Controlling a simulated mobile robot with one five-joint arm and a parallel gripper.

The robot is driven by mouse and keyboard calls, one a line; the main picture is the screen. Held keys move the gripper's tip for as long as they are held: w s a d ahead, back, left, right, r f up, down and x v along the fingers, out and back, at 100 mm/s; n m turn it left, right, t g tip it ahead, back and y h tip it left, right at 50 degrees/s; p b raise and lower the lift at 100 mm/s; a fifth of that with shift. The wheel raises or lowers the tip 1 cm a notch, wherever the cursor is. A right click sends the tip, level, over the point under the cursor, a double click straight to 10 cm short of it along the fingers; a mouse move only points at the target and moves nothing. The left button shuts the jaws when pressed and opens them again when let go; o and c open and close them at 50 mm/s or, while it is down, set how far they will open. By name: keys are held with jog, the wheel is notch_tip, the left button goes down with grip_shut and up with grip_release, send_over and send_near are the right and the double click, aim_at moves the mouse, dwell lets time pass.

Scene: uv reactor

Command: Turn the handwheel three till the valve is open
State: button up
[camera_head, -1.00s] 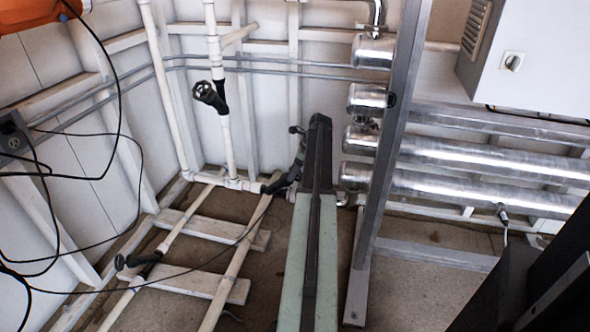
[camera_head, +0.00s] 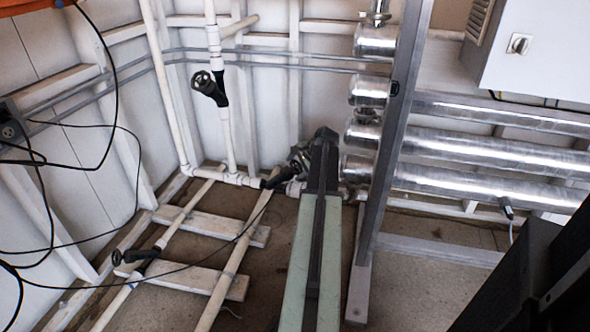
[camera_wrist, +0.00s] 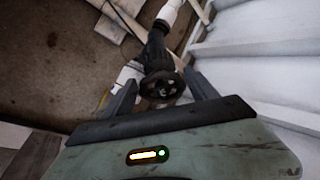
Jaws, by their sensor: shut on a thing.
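A black handwheel (camera_wrist: 162,90) on a black valve body sits between the two fingers of my gripper (camera_wrist: 160,82) in the wrist view. My gripper is shut on this wheel, one finger at each side of its rim. In the head view the wheel's dark valve (camera_head: 277,178) is on the white pipe near the floor, just left of my arm's end. My arm hides part of the wheel and gripper there. No number shows on the wheel, and I cannot tell how far the valve is open.
Another black handwheel valve (camera_head: 208,84) is on the upright white pipe, and one (camera_head: 135,257) is on the floor pipe at left. A grey metal post (camera_head: 388,160) and shiny cylinders (camera_head: 440,150) stand close right of my arm. Black cables (camera_head: 50,170) hang at left.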

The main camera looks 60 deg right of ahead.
jog(key=n, duration=0.1)
jog(key=n+t+b, duration=0.1)
jog(key=n+b, duration=0.1)
jog(key=shift+s+f+n+t, duration=0.3)
jog(key=shift+s+f+n, duration=0.1)
jog(key=shift+s+d+n+t+b, duration=0.15)
jog(key=shift+n+t+b, duration=0.25)
jog(key=shift+n+b, duration=0.55)
jog(key=shift+n, duration=0.35)
jog(key=o, duration=1.3)
jog(key=shift+o, duration=0.2)
jog(key=shift+r, duration=0.1)
